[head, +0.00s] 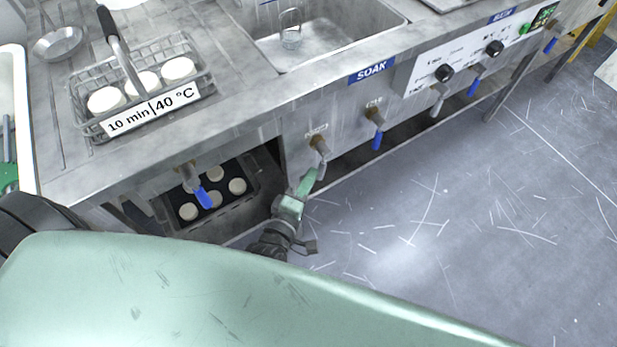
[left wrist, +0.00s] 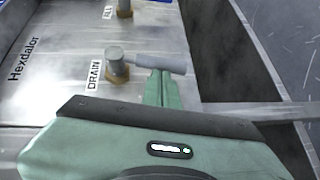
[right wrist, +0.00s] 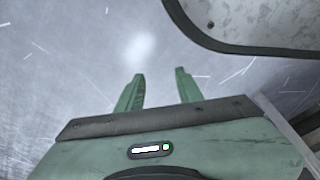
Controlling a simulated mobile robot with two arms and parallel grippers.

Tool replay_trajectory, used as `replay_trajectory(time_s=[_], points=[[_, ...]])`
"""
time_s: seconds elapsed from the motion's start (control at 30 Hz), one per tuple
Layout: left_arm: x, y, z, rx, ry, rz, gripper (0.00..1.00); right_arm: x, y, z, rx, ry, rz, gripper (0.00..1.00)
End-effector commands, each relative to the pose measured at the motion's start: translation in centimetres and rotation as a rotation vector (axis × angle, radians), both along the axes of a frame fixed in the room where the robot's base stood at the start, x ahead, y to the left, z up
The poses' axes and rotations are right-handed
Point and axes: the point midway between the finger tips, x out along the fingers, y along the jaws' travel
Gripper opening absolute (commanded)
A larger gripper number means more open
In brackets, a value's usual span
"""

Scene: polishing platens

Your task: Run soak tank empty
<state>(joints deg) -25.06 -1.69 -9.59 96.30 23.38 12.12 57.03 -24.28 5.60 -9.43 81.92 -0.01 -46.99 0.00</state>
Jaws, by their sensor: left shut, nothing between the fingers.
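The soak tank (head: 335,38) is a steel basin above the blue SOAK label (head: 371,70). Its water level is hard to tell. On the front panel below is the drain valve (head: 318,142), with a grey lever hanging down. The left wrist view shows the valve beside the DRAIN label (left wrist: 93,78) and its lever (left wrist: 160,64). My left gripper (head: 309,176) is shut and empty, its tips right at the lever; contact cannot be told. The fingers also show in the left wrist view (left wrist: 160,78). My right gripper (right wrist: 160,78) is open and empty over the floor.
A fill valve with a blue lever (head: 376,139) is right of the drain. A wire basket (head: 135,80) with white discs stands on the counter. Another blue-levered valve (head: 203,196) is at the left. The floor (head: 430,210) at the right is clear.

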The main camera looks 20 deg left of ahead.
Motion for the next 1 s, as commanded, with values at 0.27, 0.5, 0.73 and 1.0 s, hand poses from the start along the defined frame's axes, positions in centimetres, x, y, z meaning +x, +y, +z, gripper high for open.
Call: replay_trajectory(time_s=[0.27, 0.5, 0.73, 1.0], points=[[0.7, -0.6, -0.7, -0.039, -0.050, -0.001, 0.00, 3.3, 0.5, 4.7, 0.006, -0.044, -0.005, 0.36], [1.2, -1.0, -0.9, -0.076, -0.100, -0.001, 0.00, 4.7, 0.6, 9.5, 0.008, -0.071, -0.010, 0.36], [1.5, -1.3, -0.9, -0.109, -0.140, -0.001, 0.00, 5.0, 0.6, 13.7, 0.009, -0.090, -0.014, 0.36], [1.6, -1.5, -0.6, -0.121, -0.152, -0.003, 0.00, 5.0, 0.5, 15.1, 0.009, -0.095, -0.015, 0.36]])
